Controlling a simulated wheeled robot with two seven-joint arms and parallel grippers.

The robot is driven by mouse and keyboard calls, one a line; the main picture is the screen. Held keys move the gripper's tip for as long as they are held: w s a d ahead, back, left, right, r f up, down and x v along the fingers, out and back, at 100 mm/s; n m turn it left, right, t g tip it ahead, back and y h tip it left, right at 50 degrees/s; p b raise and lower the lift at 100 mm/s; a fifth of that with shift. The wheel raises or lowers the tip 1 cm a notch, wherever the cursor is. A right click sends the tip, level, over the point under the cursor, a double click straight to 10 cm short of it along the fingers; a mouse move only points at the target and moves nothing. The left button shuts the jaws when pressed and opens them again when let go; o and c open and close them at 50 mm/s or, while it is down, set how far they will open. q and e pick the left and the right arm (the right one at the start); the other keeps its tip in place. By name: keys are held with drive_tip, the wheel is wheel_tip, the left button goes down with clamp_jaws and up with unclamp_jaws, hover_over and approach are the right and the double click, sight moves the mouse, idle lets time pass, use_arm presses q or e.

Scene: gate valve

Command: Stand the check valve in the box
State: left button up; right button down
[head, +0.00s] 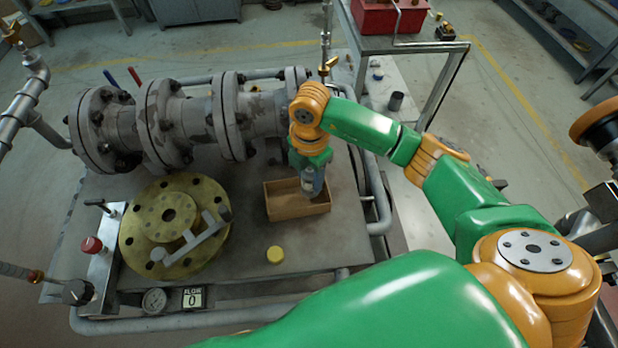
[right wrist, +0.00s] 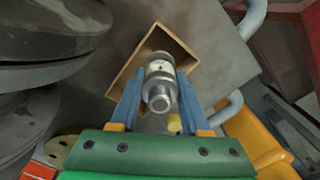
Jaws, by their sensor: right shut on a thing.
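The check valve is a grey metal cylinder (head: 309,181) with a pale label band, seen end-on in the right wrist view (right wrist: 160,83). My right gripper (head: 312,186) points down and is shut on it, one blue finger on each side in the right wrist view (right wrist: 158,100). The valve looks upright, over or inside the small open wooden box (head: 302,212). The box walls also show behind it in the right wrist view (right wrist: 129,76). I cannot tell whether its lower end touches the box floor. My left gripper is not in view.
A large flanged pipe (head: 188,120) runs behind the box. A brass flange disc (head: 140,235) with a wrench (head: 190,240) lies to the left. A yellow cap (head: 275,255) sits in front of the box. The bench surface around the cap is clear.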

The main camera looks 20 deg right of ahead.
drive_tip(key=shift+s+f, duration=0.1)
drive_tip(key=shift+f, duration=0.95)
drive_tip(key=shift+c, duration=1.9)
unclamp_jaws()
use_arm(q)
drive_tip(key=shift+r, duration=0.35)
